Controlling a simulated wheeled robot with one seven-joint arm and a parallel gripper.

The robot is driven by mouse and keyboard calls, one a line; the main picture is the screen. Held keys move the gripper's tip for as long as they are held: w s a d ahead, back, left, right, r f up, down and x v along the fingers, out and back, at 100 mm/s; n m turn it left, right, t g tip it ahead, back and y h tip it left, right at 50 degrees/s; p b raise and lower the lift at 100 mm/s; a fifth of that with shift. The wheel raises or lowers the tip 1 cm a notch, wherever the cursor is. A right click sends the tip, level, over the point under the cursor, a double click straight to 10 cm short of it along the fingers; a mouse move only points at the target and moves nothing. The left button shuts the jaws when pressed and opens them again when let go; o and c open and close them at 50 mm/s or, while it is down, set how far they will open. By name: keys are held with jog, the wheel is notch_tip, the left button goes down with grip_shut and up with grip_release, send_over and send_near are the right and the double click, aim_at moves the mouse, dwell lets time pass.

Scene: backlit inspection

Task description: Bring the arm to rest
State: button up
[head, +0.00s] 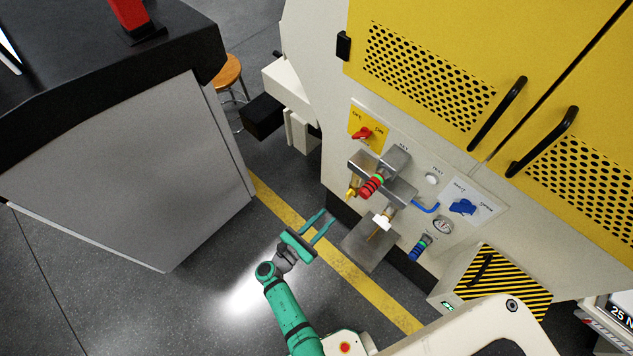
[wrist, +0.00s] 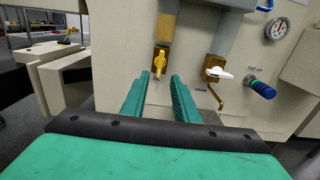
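My gripper (head: 318,227) is green, with two long parallel fingers set apart and nothing between them. In the head view it hangs over the floor in front of the machine, left of the metal drip plate (head: 372,247). In the wrist view, my gripper (wrist: 155,92) points at the machine front, with a clear gap between the fingers. A yellow-handled valve (wrist: 160,63) shows just beyond the fingertips, apart from them as far as I can see. My arm (head: 288,305) is bent and reaches up from the bottom of the head view.
The machine's front carries a red switch (head: 362,133), a red-banded handle (head: 371,185), a white-handled valve (head: 382,222), a blue knob (head: 463,207) and a gauge (head: 443,225). A grey cabinet (head: 130,170) stands left. Open floor (head: 220,250) lies between, crossed by a yellow line.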

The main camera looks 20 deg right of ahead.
jog(key=shift+s+f, duration=0.1)
jog(key=s+a+f+m+y, duration=0.2)
jog(key=s+f+m+y, duration=0.3)
jog(key=s+f, duration=0.4)
jog(key=s+a+r+m+t+y, duration=0.1)
jog(key=s+a+r+m+y, duration=0.1)
jog(key=s+a+m+y, duration=0.4)
jog(key=s+a+r+m+t+y, duration=0.2)
jog(key=s+a+r+m, duration=0.1)
jog(key=r, duration=0.8)
jog(key=s+a+r+m+t+y, duration=0.1)
jog(key=s+a+r+m+t, duration=0.1)
jog(key=r, duration=0.9)
jog(key=s+a+r+m+t+y, duration=0.2)
jog(key=a+r+m, duration=0.4)
jog(key=r, duration=0.6)
jog(key=shift+s+m+t+y, duration=0.3)
jog(key=shift+s+m+t, duration=0.1)
jog(key=shift+s+t, duration=0.35)
